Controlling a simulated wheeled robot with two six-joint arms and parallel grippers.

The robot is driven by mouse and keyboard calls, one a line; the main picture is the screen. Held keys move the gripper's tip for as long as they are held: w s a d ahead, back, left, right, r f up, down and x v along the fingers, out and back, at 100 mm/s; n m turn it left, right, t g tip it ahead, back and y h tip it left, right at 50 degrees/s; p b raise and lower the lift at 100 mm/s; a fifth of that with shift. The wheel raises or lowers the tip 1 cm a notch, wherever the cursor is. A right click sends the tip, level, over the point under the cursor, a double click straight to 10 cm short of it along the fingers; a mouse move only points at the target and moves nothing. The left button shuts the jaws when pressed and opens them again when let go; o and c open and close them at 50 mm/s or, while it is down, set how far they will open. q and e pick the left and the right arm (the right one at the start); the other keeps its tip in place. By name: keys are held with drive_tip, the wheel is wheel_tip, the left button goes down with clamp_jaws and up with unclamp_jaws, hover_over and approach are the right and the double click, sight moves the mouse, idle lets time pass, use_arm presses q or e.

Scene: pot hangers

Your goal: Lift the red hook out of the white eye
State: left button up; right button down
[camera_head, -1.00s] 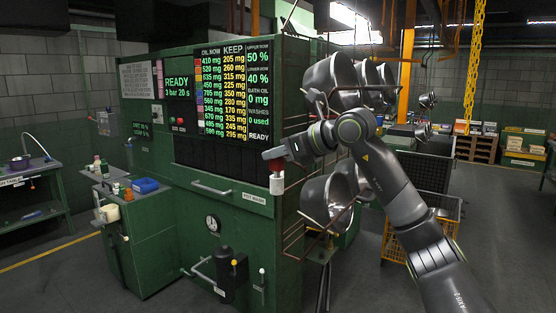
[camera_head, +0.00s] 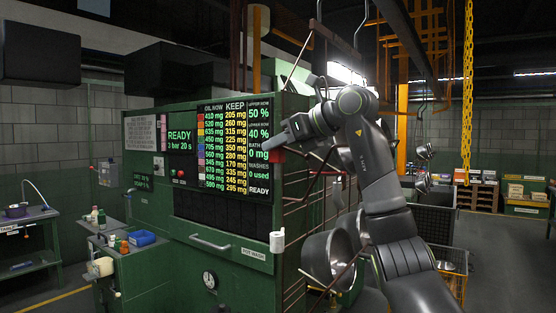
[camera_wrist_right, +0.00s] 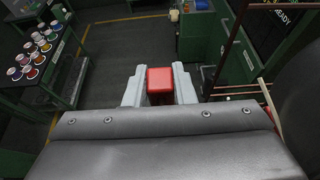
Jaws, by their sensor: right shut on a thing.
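My right gripper (camera_head: 277,140) is at the end of the arm, high in front of the display panel in the head view. It is shut on a red block-shaped piece, taken as the red hook (camera_wrist_right: 160,82), which sits between the two grey fingers in the right wrist view. A little of the red also shows under the gripper in the head view (camera_head: 277,156). The white cylinder-like piece, taken as the white eye (camera_head: 277,241), is on the green cabinet's front corner, well below the gripper and apart from it. My left gripper is in neither view.
The green washer cabinet (camera_head: 225,225) stands left of my arm. Steel pots (camera_head: 328,257) hang on a wire rack at its right side, partly behind my arm. A yellow chain (camera_head: 467,90) hangs at right. A side bench (camera_head: 30,240) stands far left.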

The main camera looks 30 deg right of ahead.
sight(284, 145)
drive_tip(key=shift+r, duration=0.7)
drive_tip(key=shift+s+r, duration=0.1)
drive_tip(key=shift+s, duration=0.15)
drive_tip(key=s+d+b, duration=0.2)
drive_tip(key=s+d, duration=0.1)
drive_tip(key=s, duration=0.5)
drive_tip(key=shift+s+d, duration=0.4)
